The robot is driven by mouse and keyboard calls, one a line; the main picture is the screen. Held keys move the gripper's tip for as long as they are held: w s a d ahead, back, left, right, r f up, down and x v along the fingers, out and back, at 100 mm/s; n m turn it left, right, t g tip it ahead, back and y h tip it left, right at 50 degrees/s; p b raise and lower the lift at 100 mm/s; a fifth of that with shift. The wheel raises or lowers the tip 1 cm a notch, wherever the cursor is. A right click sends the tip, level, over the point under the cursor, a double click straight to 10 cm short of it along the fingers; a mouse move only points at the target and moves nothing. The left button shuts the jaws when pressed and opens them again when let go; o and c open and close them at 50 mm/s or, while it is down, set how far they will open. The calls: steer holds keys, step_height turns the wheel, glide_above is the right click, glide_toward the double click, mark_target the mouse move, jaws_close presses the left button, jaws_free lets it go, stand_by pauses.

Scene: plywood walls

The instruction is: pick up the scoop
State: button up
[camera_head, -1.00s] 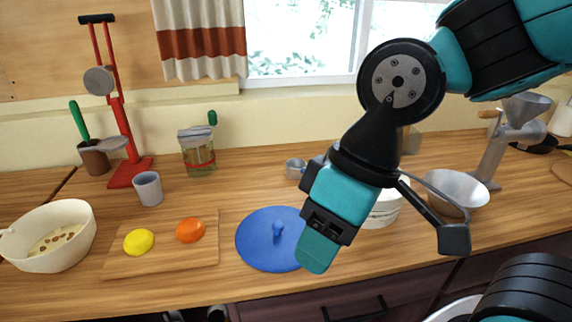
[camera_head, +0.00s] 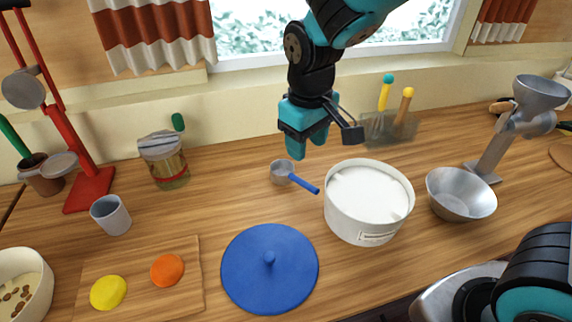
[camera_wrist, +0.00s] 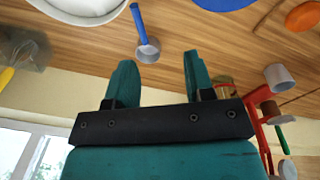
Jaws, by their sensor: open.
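The scoop (camera_head: 283,173) lies on the wooden counter, a small grey metal cup with a blue handle pointing right and toward the front. In the wrist view the scoop (camera_wrist: 148,48) shows just beyond the fingertips, nearer the left finger, with its handle toward the top edge. My gripper (camera_head: 308,144) is above and slightly behind the scoop, apart from it. Its two teal fingers (camera_wrist: 158,62) are spread with nothing between them.
A white tub of white powder (camera_head: 342,222) stands close to the scoop's handle end. A blue lid (camera_head: 255,285) lies in front, a metal bowl (camera_head: 445,190) stands right, and a glass jar (camera_head: 168,170) left. A utensil holder (camera_head: 378,138) stands behind. Counter left of the scoop is clear.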

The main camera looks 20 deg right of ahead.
steer(key=h+p, duration=0.1)
steer(key=h, duration=0.1)
glide_toward(307, 184)
steer(key=p+x, duration=0.3)
steer(key=x, duration=0.1)
steer(key=shift+s+d+f, duration=0.1)
steer(key=shift+f, duration=0.25)
steer(key=shift+p+x, duration=1.7)
steer(key=shift+x, duration=1.4)
jaws_close()
steer(key=d+b+v, duration=0.2)
steer(key=v, duration=0.7)
steer(key=w+d+b+v, duration=0.1)
steer(key=b+v, duration=0.2)
steer(key=v, duration=0.7)
steer(key=shift+w+d+r, duration=0.3)
steer(key=shift+r, duration=0.45)
